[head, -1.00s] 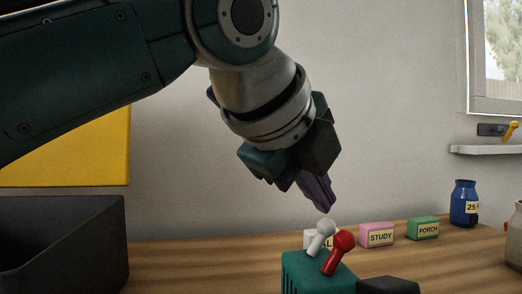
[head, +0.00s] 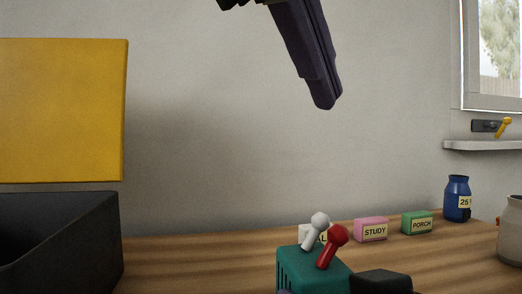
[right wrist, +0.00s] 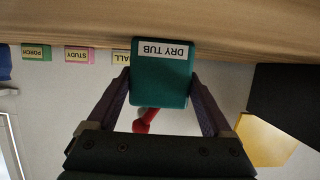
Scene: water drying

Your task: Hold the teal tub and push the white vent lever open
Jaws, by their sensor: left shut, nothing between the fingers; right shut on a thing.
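The teal tub (head: 310,268) stands on the wooden table at the bottom of the head view. The white lever (head: 315,230) and the red lever (head: 332,247) rise from its top, both leaning to the right. In the right wrist view the tub (right wrist: 160,85) bears a "DRY TUB" label and appears upside down; the red lever (right wrist: 145,120) shows behind it. My right gripper (right wrist: 160,79) is shut on the tub, one finger on each side. My left gripper (head: 325,103) is shut and empty, high above the tub, touching nothing.
A dark open bin (head: 70,235) stands at the left, below a yellow panel (head: 65,110). Small labelled blocks, including pink "STUDY" (head: 371,230) and green "PORCH" (head: 417,222), stand behind the tub. A blue jar (head: 457,199) and a pale pot (head: 511,232) are at right.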

